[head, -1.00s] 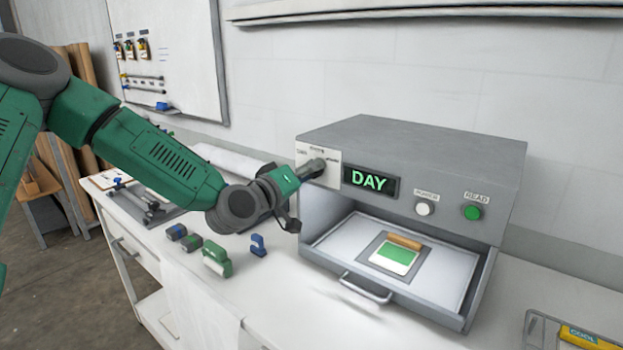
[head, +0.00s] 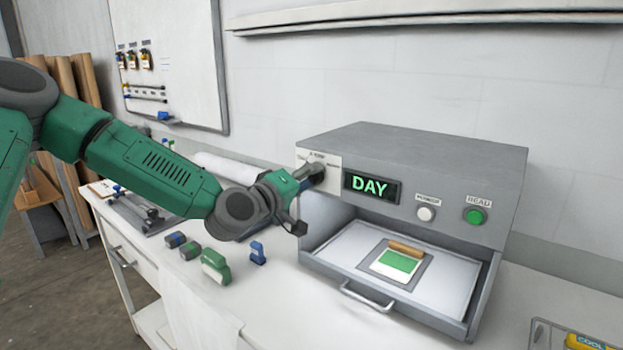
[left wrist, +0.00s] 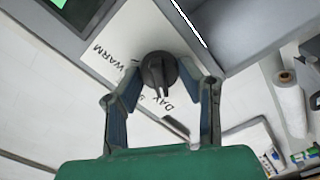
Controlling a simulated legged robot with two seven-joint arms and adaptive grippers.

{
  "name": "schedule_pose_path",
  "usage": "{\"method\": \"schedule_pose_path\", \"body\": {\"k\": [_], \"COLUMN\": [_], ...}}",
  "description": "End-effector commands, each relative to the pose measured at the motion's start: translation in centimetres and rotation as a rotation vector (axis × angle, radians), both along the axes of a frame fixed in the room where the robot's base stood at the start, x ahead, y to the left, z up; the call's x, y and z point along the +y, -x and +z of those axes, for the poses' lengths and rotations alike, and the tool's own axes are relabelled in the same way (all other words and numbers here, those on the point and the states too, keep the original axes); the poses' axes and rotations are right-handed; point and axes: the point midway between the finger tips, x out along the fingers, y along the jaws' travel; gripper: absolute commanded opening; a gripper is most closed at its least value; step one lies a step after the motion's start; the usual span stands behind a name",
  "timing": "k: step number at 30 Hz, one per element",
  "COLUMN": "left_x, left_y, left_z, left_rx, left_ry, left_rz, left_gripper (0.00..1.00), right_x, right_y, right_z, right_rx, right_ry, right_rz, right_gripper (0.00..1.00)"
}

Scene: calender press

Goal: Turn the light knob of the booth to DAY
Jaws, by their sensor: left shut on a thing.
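The grey booth (head: 440,158) stands on the bench, and its display (head: 371,187) reads DAY in green. The light knob (left wrist: 158,72) is dark and round, on a white label plate (head: 333,178) at the booth's upper left front. In the left wrist view its pointer tip lies close to the word DAY; WARM shows to the left, and another label is partly hidden. My left gripper (head: 312,174) is at the plate, its fingers on both sides of the knob and shut on it. In the head view the gripper mostly hides the knob. My right gripper is not in view.
The booth's drawer (head: 345,250) is pulled out, with a green and white sample card (head: 397,262) in it. A white button (head: 426,214) and a green button (head: 474,217) sit right of the display. Small blue and green blocks (head: 215,266) lie on the bench left of the booth.

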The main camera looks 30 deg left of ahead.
Motion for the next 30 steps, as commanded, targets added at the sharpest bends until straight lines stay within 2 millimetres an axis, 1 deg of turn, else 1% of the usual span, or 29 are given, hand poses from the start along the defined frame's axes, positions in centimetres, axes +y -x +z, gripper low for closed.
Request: {"method": "schedule_pose_path", "body": {"k": [1, 2, 3, 11, 14, 17, 20, 24, 27, 30], "left_x": [0.2, 0.2, 0.2, 0.1, 0.1, 0.1, 0.3, 0.8, 1.0, 1.3], "left_y": [-0.1, -0.1, -0.1, 0.0, 0.4, 1.6, 3.6, 6.9, 8.7, 9.8], "left_z": [0.1, 0.1, 0.0, 0.0, 0.1, 0.1, 0.1, 0.1, 0.0, -0.1], "left_rx": [-0.002, -0.002, -0.002, 0.0, -0.001, -0.001, -0.002, -0.004, -0.003, -0.003], "left_ry": [0.001, 0.001, 0.001, -0.001, -0.001, 0.001, 0.004, 0.006, 0.007, 0.003], "left_rz": [0.007, 0.007, 0.006, 0.002, 0.003, 0.002, 0.002, 0.003, 0.004, 0.005], "left_gripper": [0.39, 0.5, 0.51, 0.51, 0.51, 0.51, 0.51, 0.51, 0.51, 0.51], "right_x": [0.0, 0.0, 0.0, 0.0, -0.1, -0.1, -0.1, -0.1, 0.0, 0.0], "right_y": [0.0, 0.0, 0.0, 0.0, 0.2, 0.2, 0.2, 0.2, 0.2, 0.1], "right_z": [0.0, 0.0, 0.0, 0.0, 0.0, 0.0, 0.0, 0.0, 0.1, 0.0], "right_rx": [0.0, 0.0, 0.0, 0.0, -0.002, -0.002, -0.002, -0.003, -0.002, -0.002], "right_ry": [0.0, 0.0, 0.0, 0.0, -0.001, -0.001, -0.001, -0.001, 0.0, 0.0], "right_rz": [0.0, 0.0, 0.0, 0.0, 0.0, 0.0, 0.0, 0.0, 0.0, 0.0], "right_gripper": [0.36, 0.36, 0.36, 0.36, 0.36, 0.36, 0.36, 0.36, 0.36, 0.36]}}
